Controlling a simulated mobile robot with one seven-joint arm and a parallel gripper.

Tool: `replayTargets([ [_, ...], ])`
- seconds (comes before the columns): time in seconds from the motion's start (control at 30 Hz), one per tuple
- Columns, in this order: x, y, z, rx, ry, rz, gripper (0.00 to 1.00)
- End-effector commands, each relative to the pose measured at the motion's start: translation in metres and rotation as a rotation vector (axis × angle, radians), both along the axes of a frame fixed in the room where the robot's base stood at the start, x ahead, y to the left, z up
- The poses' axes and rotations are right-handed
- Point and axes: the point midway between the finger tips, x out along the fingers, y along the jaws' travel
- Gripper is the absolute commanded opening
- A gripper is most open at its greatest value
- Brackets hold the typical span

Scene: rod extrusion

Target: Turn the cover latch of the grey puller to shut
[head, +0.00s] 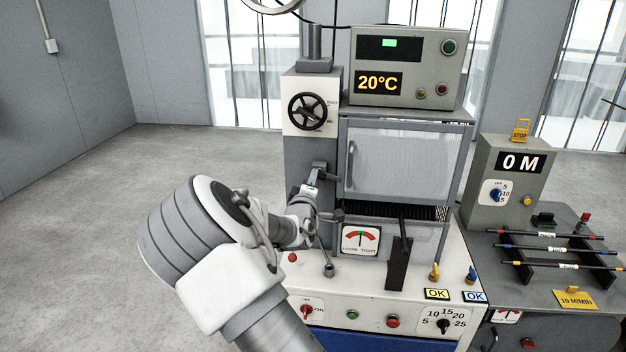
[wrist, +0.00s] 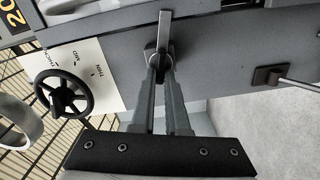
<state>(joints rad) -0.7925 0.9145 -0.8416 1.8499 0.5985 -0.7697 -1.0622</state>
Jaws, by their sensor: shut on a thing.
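The grey puller stands in the middle of the head view, with a grey column (head: 298,150) at its left and a clear cover (head: 395,165) with a vertical handle. A dark latch lever (head: 318,168) sticks out from the column, beside the cover's left edge. My gripper (head: 306,198) reaches it from the front left and is shut on it. In the wrist view my two fingertips (wrist: 160,72) close around the hub of the latch lever (wrist: 165,30), and its flat bar points up in the picture. The fingers hide part of the hub.
A black handwheel (head: 307,111) sits above the latch on the column. A LOOSE/TIGHT gauge (head: 361,240) and a dark upright lever (head: 399,262) stand to the right. A side bench (head: 540,290) holds a rack with several rods. The floor at left is clear.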

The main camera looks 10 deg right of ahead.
Motion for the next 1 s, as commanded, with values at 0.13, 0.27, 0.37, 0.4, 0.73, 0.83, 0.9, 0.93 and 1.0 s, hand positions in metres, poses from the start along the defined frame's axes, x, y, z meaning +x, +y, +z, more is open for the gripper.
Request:
replayTargets([
  [0.13, -0.0003, 0.0004, -0.0025, -0.101, 0.034, 0.0, 0.0],
  [0.27, -0.0003, 0.0004, -0.003, -0.17, 0.057, 0.0, 0.0],
  [0.37, -0.0003, 0.0001, -0.0036, -0.209, 0.069, -0.001, 0.0],
  [0.4, -0.0003, -0.0001, -0.0036, -0.223, 0.074, -0.001, 0.0],
  [0.73, -0.0003, 0.0, -0.004, -0.268, 0.09, 0.0, 0.0],
  [0.83, -0.0003, -0.0001, -0.004, -0.27, 0.09, -0.001, 0.0],
  [0.9, -0.0004, -0.0001, -0.004, -0.27, 0.09, -0.001, 0.0],
  [0.93, -0.0004, -0.0001, -0.004, -0.27, 0.09, -0.001, 0.0],
  [1.0, -0.0004, -0.0001, -0.004, -0.27, 0.09, 0.0, 0.0],
])
